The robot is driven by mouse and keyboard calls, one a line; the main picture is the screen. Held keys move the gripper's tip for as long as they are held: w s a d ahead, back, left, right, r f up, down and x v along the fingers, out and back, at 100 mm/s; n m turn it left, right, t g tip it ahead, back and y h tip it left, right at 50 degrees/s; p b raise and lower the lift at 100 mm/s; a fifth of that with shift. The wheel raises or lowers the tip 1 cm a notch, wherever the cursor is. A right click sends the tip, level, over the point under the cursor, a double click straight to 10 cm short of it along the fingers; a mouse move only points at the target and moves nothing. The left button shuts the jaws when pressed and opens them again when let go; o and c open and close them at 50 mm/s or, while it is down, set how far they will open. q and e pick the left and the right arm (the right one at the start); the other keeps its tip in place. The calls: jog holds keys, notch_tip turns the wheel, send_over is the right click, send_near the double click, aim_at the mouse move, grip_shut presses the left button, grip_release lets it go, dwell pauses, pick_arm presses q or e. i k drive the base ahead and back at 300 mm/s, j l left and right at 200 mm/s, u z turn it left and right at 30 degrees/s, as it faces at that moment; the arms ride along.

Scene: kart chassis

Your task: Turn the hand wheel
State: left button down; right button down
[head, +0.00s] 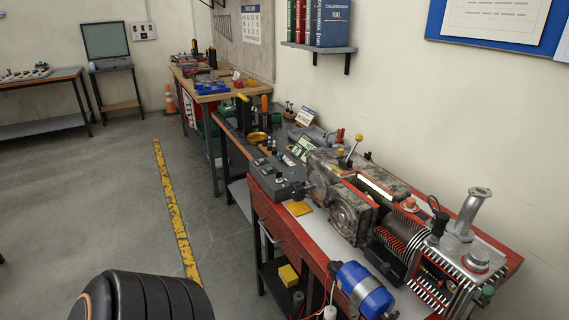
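I cannot pick out a hand wheel for certain. A worn grey machine housing (377,190) with round faces on its front sits on the red-edged bench at the right. A lever with a yellow knob (357,139) rises from the top of the housing. Neither of my grippers shows in the head view.
The red-edged bench (268,222) carries a grey control box (277,176), a blue cylinder (364,289) and a finned engine (443,275). More benches line the wall behind. A yellow floor stripe (174,205) runs along open floor at left. An orange cone (170,100) stands farther back.

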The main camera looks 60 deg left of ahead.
aim_at(297, 191)
jog(key=u, duration=1.8)
